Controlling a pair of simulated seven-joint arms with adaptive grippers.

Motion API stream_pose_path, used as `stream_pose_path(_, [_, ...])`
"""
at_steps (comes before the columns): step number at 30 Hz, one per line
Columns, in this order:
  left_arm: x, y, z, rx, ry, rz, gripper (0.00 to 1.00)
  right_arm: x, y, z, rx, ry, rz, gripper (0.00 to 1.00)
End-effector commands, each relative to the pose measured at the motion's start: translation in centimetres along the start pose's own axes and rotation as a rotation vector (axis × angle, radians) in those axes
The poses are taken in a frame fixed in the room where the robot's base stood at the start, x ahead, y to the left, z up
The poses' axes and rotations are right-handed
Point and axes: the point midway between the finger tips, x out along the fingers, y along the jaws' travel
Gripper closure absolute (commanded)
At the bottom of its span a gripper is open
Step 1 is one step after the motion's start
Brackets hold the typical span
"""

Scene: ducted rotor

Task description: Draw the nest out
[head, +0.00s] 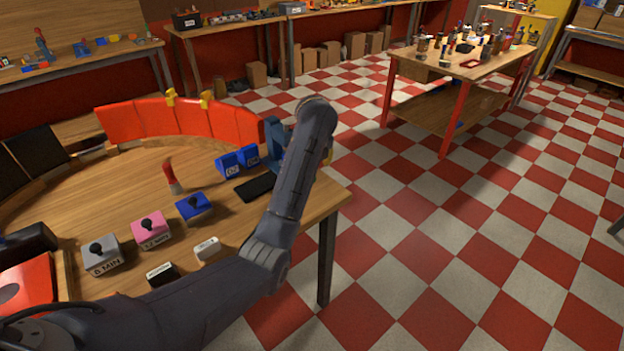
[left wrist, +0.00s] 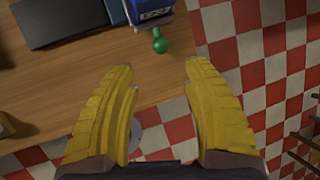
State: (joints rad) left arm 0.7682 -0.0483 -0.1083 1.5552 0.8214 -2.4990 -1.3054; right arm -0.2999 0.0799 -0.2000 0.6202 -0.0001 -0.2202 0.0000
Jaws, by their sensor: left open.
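No part is plainly recognisable as the nest. In the left wrist view a blue labelled block (left wrist: 150,12) stands at the table edge, with a round green knob (left wrist: 159,45) on its near side. My left gripper (left wrist: 165,78) has its two yellow fingers wide apart, with nothing between them; the knob lies just beyond the fingertips. In the head view my arm reaches over the table's right end and hides most of that gripper. A blue fixture (head: 274,138) shows partly behind the arm. My right gripper is in neither view.
The wooden table (head: 125,195) holds a black pad (head: 255,187), two blue labelled blocks (head: 229,165), a red-topped peg (head: 172,178), and grey (head: 101,256), pink (head: 151,230) and blue (head: 193,206) knobbed boxes. An orange curved wall (head: 180,120) stands behind. Checkered floor lies open at right.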

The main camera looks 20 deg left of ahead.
Motion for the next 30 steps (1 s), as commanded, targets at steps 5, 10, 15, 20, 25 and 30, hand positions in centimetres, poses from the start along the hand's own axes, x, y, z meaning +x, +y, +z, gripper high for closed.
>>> stream_pose_path(5, [3.0, 0.1, 0.1, 0.000, 0.000, 0.003, 0.50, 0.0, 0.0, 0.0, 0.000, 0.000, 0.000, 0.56])
stream_pose_path(10, [5.7, 0.1, 0.0, -0.001, -0.001, 0.003, 0.50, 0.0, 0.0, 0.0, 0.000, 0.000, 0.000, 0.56])
stream_pose_path(15, [8.1, 0.0, 0.0, -0.001, 0.000, 0.002, 0.50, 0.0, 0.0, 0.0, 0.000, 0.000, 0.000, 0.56])
stream_pose_path(20, [9.7, -0.1, 0.0, -0.001, 0.001, 0.000, 0.50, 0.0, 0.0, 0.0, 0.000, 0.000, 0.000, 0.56])
stream_pose_path(25, [10.7, -0.1, 0.0, 0.000, 0.000, 0.000, 0.50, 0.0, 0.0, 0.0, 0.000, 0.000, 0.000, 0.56])
stream_pose_path(30, [11.0, -0.1, 0.0, -0.001, 0.000, -0.002, 0.50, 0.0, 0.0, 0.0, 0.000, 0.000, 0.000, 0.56])
